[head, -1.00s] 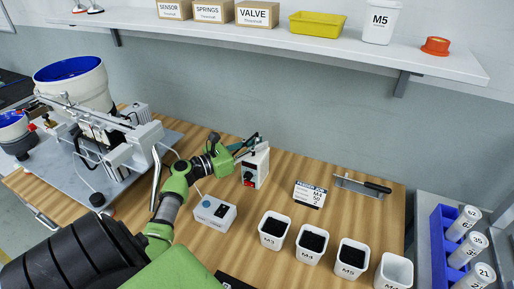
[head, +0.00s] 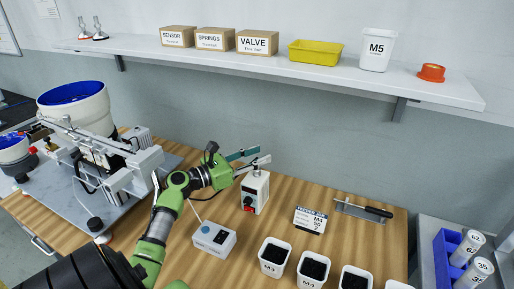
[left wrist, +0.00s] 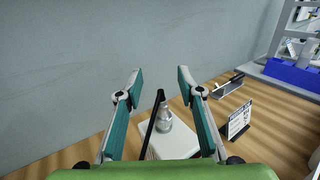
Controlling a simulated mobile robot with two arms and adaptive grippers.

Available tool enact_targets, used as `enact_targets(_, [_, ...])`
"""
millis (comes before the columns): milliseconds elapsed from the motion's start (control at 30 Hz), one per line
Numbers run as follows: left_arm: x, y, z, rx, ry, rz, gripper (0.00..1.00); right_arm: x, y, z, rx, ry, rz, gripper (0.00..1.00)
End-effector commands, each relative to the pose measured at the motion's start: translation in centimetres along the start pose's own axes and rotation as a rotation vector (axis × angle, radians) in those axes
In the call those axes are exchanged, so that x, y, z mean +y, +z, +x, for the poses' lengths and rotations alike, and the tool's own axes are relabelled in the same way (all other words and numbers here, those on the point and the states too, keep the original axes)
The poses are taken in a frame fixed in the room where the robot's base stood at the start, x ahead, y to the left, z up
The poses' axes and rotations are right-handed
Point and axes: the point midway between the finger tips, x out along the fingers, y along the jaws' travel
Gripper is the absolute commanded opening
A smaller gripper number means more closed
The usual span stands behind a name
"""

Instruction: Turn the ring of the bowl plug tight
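The bowl plug, a silver ringed connector with a black stem or cable above it, stands on a white box in the left wrist view (left wrist: 164,121). The white box (head: 256,193) has a red switch on its front and also shows in the left wrist view (left wrist: 180,140). My left gripper (head: 260,156) is open above the box, with its teal-faced fingers well apart. In the left wrist view its fingertips (left wrist: 160,78) lie to either side of the black stem, and the ring shows beyond and below them. I see no contact with the ring. My right gripper is not in view.
A grey box with a blue button (head: 214,239) stands in front of the white box. Bins of dark parts (head: 274,257) line the front, and a label card (head: 310,219) stands right. The bowl feeder (head: 75,105) is at left. A shelf (head: 270,62) runs above.

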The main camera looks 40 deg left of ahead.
Motion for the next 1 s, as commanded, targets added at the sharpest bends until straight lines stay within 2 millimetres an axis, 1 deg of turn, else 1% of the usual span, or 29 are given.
enact_targets(33, [0.0,1.0,0.0,0.001,-0.002,0.005,0.35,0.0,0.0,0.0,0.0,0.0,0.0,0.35])
enact_targets(100, [0.0,2.2,0.0,0.002,-0.001,0.005,0.35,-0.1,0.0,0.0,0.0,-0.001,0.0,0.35])
enact_targets(200, [0.0,3.5,0.0,0.001,0.0,0.002,0.35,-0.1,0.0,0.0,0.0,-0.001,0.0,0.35])
enact_targets(300, [0.0,4.3,0.0,0.002,0.0,0.0,0.35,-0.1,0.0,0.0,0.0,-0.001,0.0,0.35])
enact_targets(700, [0.0,4.9,0.0,0.001,0.0,-0.002,0.35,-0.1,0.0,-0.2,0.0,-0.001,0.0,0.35])
enact_targets(767, [0.0,5.4,0.0,0.001,0.0,-0.002,0.35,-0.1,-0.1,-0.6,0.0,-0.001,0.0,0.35])
enact_targets(1000, [0.0,8.8,0.0,0.001,0.0,-0.002,0.35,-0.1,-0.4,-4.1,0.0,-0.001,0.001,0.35])
